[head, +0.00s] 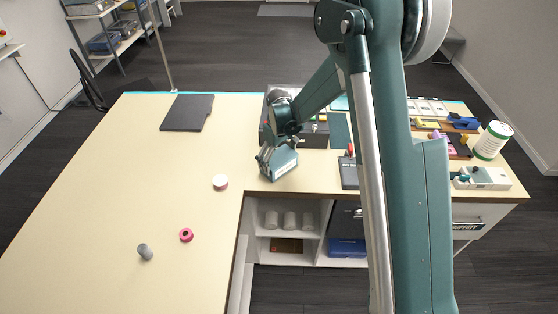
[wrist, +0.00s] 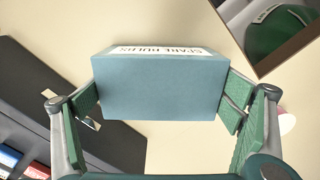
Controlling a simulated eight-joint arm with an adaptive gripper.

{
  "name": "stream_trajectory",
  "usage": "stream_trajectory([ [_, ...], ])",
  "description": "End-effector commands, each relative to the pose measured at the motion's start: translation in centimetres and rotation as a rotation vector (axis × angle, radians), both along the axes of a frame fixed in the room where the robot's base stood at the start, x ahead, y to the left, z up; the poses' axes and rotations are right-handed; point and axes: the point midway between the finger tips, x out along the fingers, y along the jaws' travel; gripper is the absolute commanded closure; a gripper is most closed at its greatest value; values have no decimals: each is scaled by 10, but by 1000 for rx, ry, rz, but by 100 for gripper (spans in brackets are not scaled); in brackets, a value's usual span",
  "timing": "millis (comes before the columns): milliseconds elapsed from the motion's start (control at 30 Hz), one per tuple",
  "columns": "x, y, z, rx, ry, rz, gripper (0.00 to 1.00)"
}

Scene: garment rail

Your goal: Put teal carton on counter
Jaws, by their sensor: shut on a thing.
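The teal carton (head: 283,164) is in my gripper (head: 279,153), at the inner corner of the cream counter (head: 110,190). In the wrist view the carton (wrist: 160,88) fills the middle, with a white label strip on its far upper edge. The green finger pads of my gripper (wrist: 160,100) press on its left and right sides. The cream counter surface shows behind it. I cannot tell whether the carton's underside touches the counter.
A white-and-red roll (head: 220,182), a pink ring (head: 186,235) and a grey cylinder (head: 145,251) lie on the left counter. A dark board (head: 187,112) lies at the back. A dark tray (head: 312,133) stands behind my gripper. The left counter has wide free room.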

Motion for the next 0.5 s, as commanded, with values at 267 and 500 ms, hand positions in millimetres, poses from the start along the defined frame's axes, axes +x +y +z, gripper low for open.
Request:
stream_trajectory([
  [267, 0, 0, -3, 0, 0, 0, 0],
  [500, 0, 0, -3, 0, 0, 0, 0],
])
